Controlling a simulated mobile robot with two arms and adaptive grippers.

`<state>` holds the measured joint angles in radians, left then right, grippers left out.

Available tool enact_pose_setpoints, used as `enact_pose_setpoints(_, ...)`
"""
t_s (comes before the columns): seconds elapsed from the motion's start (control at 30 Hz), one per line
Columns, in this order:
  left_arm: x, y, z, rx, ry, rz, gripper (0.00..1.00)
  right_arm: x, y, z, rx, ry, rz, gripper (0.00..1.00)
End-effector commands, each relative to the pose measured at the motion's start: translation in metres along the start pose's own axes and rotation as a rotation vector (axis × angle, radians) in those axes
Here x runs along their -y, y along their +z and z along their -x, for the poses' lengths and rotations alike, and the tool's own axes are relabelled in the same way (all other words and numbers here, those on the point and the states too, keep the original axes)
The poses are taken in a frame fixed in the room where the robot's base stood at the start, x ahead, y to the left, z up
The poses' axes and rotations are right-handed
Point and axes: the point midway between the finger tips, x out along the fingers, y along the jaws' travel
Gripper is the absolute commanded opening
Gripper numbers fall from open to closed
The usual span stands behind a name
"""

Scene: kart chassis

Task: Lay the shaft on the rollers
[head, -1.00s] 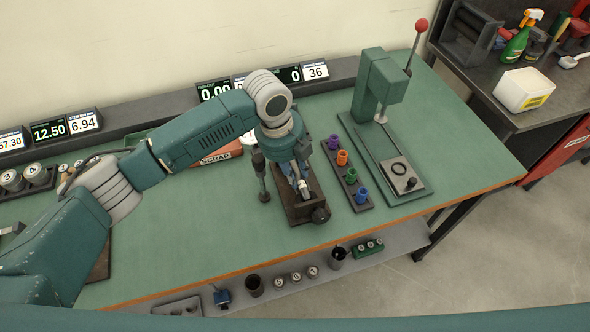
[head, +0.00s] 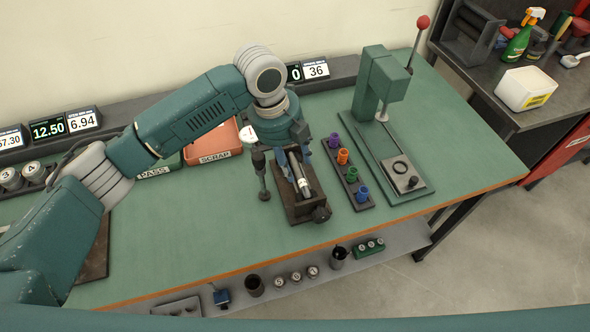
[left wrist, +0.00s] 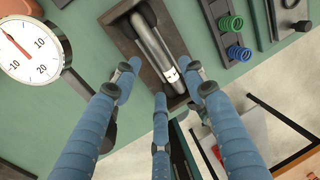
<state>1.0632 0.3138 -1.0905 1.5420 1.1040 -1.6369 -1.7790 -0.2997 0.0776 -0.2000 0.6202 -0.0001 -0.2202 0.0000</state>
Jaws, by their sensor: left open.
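The shaft (head: 303,184) is a grey metal rod with a pale band near its front end. It lies lengthwise in the dark roller fixture (head: 311,208) on the green bench, and also shows in the left wrist view (left wrist: 153,45). The rollers beneath it are too hidden to tell its exact contact. My left gripper (head: 296,152) is above the fixture, with its blue fingers spread. In the left wrist view the open fingers (left wrist: 162,82) surround the shaft's banded end in the picture, and seem clear of it. My right gripper is not in view.
A dial gauge (left wrist: 28,48) on a stand is close left of the fixture. A dark rack of coloured rings (head: 349,175) stands close right, then a green press (head: 378,88). PASS and red SCRAP trays (head: 213,146) lie behind left.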

Motion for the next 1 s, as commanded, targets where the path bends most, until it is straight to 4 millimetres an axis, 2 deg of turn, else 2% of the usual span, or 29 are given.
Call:
enact_pose_setpoints(0.2,0.000,0.001,0.045,0.003,-0.001,-0.001,0.42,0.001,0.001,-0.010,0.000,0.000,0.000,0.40)
enact_pose_setpoints(0.4,0.000,0.000,0.069,0.000,0.000,0.000,0.42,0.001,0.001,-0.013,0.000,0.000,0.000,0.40)
enact_pose_setpoints(1.0,0.000,0.000,0.074,-0.001,0.001,0.000,0.42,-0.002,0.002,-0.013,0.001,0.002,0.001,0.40)
